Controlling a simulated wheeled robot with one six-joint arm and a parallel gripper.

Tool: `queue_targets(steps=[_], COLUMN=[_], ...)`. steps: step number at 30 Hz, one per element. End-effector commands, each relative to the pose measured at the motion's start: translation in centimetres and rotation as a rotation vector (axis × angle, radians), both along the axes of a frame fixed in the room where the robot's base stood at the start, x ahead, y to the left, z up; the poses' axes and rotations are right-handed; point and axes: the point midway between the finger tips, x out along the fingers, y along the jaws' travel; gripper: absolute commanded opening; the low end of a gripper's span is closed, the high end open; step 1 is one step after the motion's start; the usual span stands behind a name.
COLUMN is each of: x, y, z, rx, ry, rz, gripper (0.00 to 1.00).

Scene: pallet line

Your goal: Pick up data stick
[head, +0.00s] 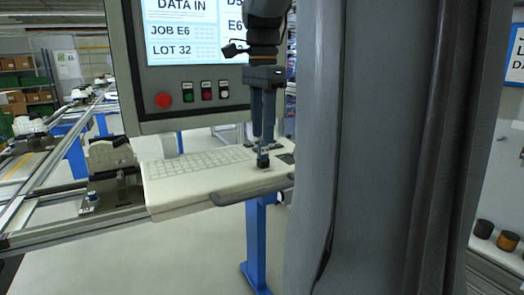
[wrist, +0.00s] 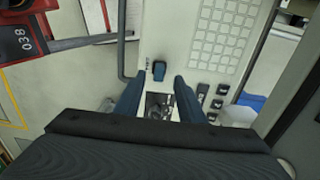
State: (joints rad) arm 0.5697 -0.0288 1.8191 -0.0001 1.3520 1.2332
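The data stick looks like a small dark blue and black piece (head: 263,160) standing on the pale keyboard console (head: 190,190), near its front right part. In the wrist view it is a small dark blue block (wrist: 159,70) on the pale surface. My gripper (head: 263,139) points down just above it in the head view. In the wrist view my gripper's two blue fingers (wrist: 159,80) are apart, with the stick beyond and between their tips. The gripper is open and nothing is held. Whether the fingertips touch the stick cannot be told.
A monitor panel (head: 200,75) with a red button and several small switches stands behind the console. A dark bar (head: 250,192) runs along the console's front edge. A conveyor frame (head: 70,225) lies left. A large grey column blocks the right of the head view.

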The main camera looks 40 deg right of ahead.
Motion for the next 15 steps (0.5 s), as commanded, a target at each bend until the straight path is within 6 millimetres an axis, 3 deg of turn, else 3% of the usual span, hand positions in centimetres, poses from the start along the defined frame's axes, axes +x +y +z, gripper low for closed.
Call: queue_targets(steps=[9,15], x=[-0.2,-0.2], y=[0.0,-0.1], z=[-4.0,-4.8], rx=[0.001,0.0], ry=[0.001,-0.001], rz=[-0.001,-0.003], gripper=[0.36,0.36])
